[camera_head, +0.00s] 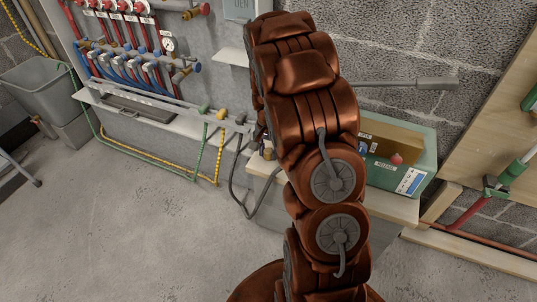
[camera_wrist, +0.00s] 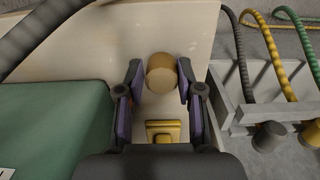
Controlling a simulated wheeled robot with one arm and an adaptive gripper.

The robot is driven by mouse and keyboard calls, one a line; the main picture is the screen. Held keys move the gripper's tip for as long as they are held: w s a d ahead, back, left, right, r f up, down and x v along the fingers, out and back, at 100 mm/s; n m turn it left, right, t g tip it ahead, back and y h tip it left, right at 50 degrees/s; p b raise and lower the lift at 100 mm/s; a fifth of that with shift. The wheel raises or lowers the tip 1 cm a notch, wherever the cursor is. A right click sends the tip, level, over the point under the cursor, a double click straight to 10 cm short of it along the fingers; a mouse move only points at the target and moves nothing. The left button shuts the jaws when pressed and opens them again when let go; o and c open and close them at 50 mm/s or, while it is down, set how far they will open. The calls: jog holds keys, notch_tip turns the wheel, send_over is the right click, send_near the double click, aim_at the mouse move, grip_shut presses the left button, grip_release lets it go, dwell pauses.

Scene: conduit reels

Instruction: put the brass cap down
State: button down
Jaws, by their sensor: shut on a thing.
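In the wrist view the brass cap (camera_wrist: 160,80) is a round, tan-gold piece between the fingertips of my gripper (camera_wrist: 160,84). My gripper is shut on it, with a purple-padded finger on each side. The cap is above or on the pale bench top (camera_wrist: 95,45); I cannot tell whether it touches it. In the head view my copper-coloured arm covers most of the gripper. A small brass-coloured piece (camera_head: 267,153) shows by the left end of the bench (camera_head: 392,205).
A yellow squarish piece (camera_wrist: 163,131) shows between the fingers, nearer the palm. A green box (camera_wrist: 50,125) stands left in the wrist view. On the right is a grey rack (camera_wrist: 237,112) with grey, yellow and green hoses.

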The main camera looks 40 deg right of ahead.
aim_at(268, 150)
jog(key=shift+f, duration=0.55)
jog(key=c, duration=0.7)
grip_release()
jog(key=shift+c, duration=0.2)
jog(key=shift+r, duration=0.15)
notch_tip(268, 150, up, 12)
jog(key=p, duration=0.2)
jog(key=s+a+r+n+g, duration=0.1)
jog(key=s+a+r+n, duration=0.2)
jog(key=s+a, duration=0.4)
jog(key=s+a+r+n+g, duration=0.1)
jog(key=s+a+r+n, duration=0.2)
jog(key=s+a, duration=0.4)
jog(key=s+a+n, duration=0.3)
jog(key=s, duration=0.6)
jog(key=s+a+r+n+g, duration=0.1)
jog(key=s+a+n, duration=0.2)
jog(key=s, duration=0.5)
jog(key=shift+s+a+r+g, duration=0.15)
jog(key=shift+s+a+g, duration=0.2)
jog(key=shift+a, duration=0.2)
jog(key=shift+r, duration=0.1)
